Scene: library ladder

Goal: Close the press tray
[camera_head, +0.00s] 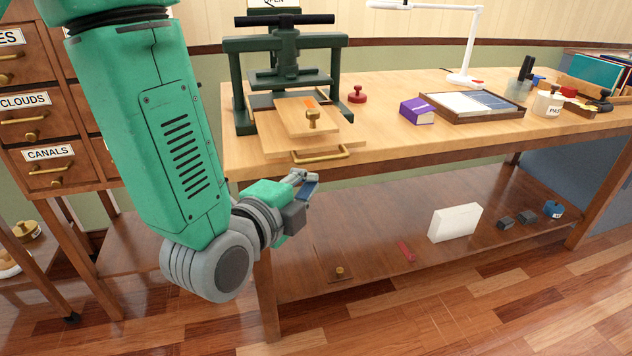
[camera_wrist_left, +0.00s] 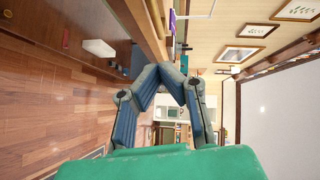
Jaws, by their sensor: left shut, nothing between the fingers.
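A dark green book press (camera_head: 285,72) stands at the left end of the wooden table. Its wooden tray (camera_head: 312,139) sticks out at the front, with a brass handle (camera_head: 320,154) on its front edge. On the tray lies a smaller board (camera_head: 300,110) with a brass knob (camera_head: 313,118). My left gripper (camera_head: 306,182) is below and in front of the handle, apart from it. It is shut and empty. In the left wrist view its fingers (camera_wrist_left: 172,78) meet with nothing between them, and the tray is not clearly seen. My right gripper is not in view.
On the tabletop (camera_head: 385,135) are a red knobbed object (camera_head: 357,94), a purple book (camera_head: 417,111), a framed tray (camera_head: 472,107) and a white lamp (camera_head: 464,78). A lower shelf holds a white box (camera_head: 455,222). A drawer cabinet (camera_head: 40,125) stands at the left.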

